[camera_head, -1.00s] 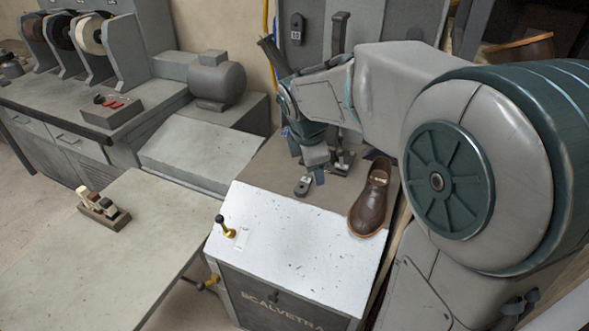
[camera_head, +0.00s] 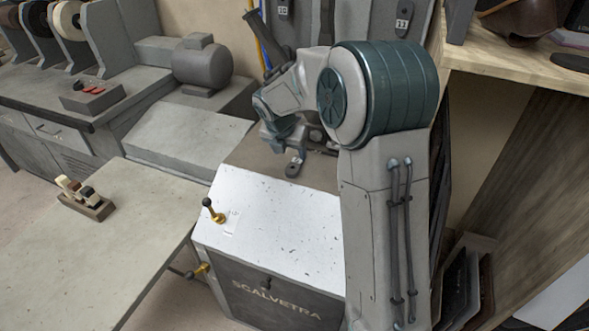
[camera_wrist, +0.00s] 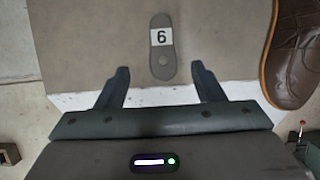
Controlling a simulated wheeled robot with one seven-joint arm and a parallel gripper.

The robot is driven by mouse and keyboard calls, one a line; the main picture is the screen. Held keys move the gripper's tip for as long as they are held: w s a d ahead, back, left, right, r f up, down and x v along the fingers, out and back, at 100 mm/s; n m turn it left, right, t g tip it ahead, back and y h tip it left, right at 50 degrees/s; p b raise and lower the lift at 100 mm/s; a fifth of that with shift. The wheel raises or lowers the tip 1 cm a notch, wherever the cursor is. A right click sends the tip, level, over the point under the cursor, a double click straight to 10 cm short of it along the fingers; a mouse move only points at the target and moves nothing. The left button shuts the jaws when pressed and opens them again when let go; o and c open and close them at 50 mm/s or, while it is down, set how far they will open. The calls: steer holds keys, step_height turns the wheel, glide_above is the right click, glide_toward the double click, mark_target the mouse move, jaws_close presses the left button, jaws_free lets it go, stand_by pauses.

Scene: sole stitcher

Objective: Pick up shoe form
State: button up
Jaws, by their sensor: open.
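The shoe form (camera_wrist: 163,58) is a small dark grey sole-shaped plate with a white label, seen as 6 or 9 in the wrist view. It lies flat on the brown-grey surface behind the white panel, and shows in the head view (camera_head: 294,168). In the wrist view my gripper (camera_wrist: 160,76) is open and empty, and the form's near end lies between the lines of its two fingers. I cannot tell the height between them.
A brown shoe (camera_wrist: 297,52) lies close on the right in the wrist view. The machine's white panel (camera_head: 270,225) bears a small lever (camera_head: 214,212). Numbered forms hang behind, such as 13 (camera_head: 404,15). A wooden shelf (camera_head: 520,62) stands at right.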

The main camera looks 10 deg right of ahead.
mark_target(294, 165)
steer(key=x, duration=0.3)
steer(key=b+x, duration=0.1)
steer(key=x, duration=0.3)
steer(key=shift+s+d, duration=0.1)
steer(key=shift+s, duration=0.15)
jaws_close()
